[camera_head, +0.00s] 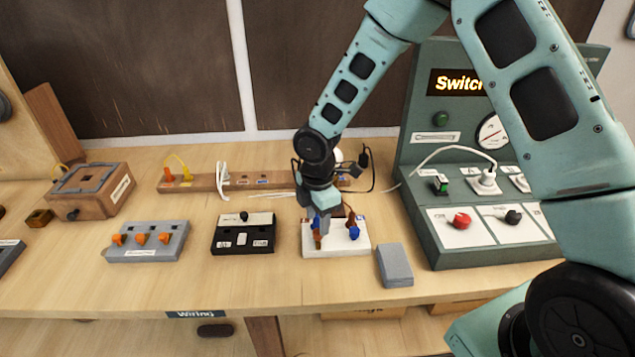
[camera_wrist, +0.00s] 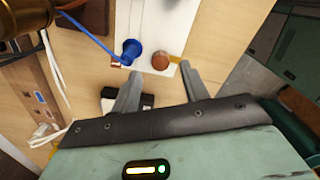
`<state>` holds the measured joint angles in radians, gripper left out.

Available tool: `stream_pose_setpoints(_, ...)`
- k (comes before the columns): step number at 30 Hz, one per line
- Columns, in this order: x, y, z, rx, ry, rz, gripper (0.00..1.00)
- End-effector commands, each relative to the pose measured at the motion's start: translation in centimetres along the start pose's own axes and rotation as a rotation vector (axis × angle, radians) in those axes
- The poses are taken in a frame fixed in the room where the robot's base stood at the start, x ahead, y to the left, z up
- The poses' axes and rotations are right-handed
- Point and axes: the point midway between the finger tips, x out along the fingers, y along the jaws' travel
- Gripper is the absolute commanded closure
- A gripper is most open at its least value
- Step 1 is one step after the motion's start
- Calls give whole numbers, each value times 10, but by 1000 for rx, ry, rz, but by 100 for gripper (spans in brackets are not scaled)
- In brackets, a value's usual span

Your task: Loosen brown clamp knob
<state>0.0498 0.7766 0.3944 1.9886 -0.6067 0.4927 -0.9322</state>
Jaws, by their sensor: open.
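The brown clamp knob (camera_wrist: 161,61) is round and sits on a white terminal base (camera_wrist: 155,15). In the wrist view it lies just beyond and between the fingertips of my gripper (camera_wrist: 158,70), with no visible contact. My gripper's two grey fingers are open, one to each side of it. A blue clamp knob (camera_wrist: 131,51) stands beside it on the left, near the tip of the left finger. In the head view my gripper (camera_head: 318,222) is over the left part of the white base (camera_head: 340,251) and partly hides the knobs there. A blue knob (camera_head: 354,233) shows at the right.
A blue wire (camera_wrist: 88,35) runs from the blue knob to a brass-coloured part at the upper left. A black switch box (camera_head: 243,235) is left of the base, and a grey block (camera_head: 394,265) is right. The green switch panel (camera_head: 420,215) stands farther right. A power strip (camera_head: 205,182) lies behind.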

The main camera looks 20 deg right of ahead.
Motion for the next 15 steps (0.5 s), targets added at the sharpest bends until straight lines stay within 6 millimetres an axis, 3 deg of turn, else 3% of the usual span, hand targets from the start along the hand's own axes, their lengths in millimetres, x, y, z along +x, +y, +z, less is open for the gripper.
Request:
stream_pose_setpoints(9, -76, 2, 1, 3, 0, 7, 55)
stream_pose_setpoints(15, -116, 1, 0, 1, 0, 5, 55)
